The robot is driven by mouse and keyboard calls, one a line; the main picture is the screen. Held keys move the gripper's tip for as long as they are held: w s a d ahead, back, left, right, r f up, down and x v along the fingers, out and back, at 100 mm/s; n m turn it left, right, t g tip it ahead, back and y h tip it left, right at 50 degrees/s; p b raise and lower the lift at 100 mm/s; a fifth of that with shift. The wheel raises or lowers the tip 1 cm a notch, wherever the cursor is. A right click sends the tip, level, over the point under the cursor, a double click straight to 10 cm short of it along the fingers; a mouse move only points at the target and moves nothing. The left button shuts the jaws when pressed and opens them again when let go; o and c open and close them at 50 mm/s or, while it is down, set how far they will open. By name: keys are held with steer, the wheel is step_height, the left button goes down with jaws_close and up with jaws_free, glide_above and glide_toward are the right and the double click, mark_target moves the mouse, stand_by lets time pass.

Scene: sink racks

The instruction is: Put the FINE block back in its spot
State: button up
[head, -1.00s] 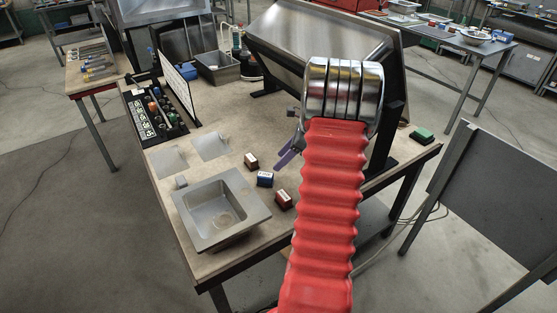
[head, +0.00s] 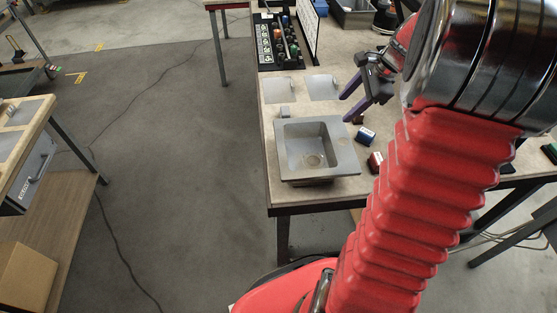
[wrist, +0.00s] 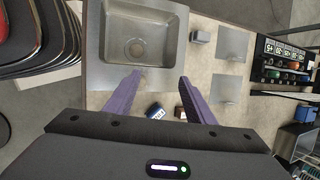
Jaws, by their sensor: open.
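Several small labelled blocks lie on the bench to the right of the grey sink: a brown one (head: 358,119), a blue one (head: 366,135) and a red one (head: 375,162). Their labels are too small to read, so I cannot tell which is FINE. In the wrist view the blue block (wrist: 155,111) and part of the brown block (wrist: 180,113) show between my purple fingers. My gripper (head: 345,109) is open and empty. It is above the bench, close to the brown block and pointing towards the sink (head: 291,151). The FINE spot is not identifiable.
Two pale square plates (head: 284,89) and a small grey block (head: 285,112) lie behind the sink. A black rack (head: 266,38) with coloured items stands farther back. A green block (head: 550,149) lies at far right. My arm hides much of the bench's right side.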

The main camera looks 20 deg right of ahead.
steer(key=s+a+r+n, duration=0.2)
steer(key=a+n, duration=0.1)
steer(key=a, duration=0.3)
steer(key=s+a+r+n+h, duration=0.1)
steer(key=a+r+n, duration=0.2)
steer(key=a, duration=0.2)
steer(key=s+a+r+n, duration=0.2)
steer(key=a+n, duration=0.2)
steer(key=a, duration=0.2)
steer(key=s+a+r+n+t+h, duration=0.1)
steer(key=s+a+n, duration=1)
steer(key=shift+s+a+n, duration=0.3)
steer(key=shift+s+a, duration=0.05)
steer(key=shift+a, duration=0.05)
